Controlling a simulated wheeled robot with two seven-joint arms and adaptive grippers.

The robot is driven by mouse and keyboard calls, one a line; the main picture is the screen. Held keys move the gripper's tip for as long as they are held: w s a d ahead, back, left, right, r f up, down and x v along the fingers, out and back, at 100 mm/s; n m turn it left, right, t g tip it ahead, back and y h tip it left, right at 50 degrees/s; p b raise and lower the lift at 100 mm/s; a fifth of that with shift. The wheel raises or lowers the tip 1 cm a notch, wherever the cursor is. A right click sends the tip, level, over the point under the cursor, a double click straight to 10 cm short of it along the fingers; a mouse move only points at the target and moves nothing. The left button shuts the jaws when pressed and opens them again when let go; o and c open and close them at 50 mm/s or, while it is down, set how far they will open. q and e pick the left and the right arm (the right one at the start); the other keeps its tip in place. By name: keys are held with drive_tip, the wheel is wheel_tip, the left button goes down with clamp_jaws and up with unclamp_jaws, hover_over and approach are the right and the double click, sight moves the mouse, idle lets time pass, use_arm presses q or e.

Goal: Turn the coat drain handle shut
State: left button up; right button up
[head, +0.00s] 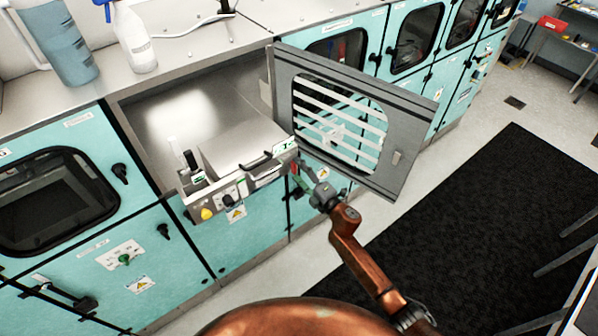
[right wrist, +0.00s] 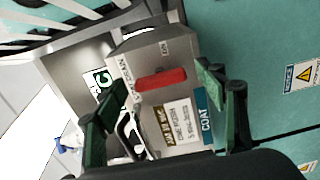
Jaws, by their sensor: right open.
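The red coat drain handle (right wrist: 161,79) lies crosswise on the grey end face of the coat module, between the DRAIN and ON markings. A blue COAT label (right wrist: 204,115) is below it to the right. My right gripper (right wrist: 165,105) is open, with one green finger on each side of the handle; I see no clear contact. In the head view my right gripper (head: 301,180) is at the right front corner of the pulled-out coat module (head: 236,150), where its fingers largely hide the handle. My left gripper is not in view.
A grey windowed door (head: 408,130) stands open just right of the module, close to my right gripper. A white bottle (head: 135,40) and a blue container (head: 62,45) stand on the counter. A black mat (head: 470,220) covers open floor at right.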

drive_tip(key=shift+s, duration=0.1)
drive_tip(key=v, duration=1.2)
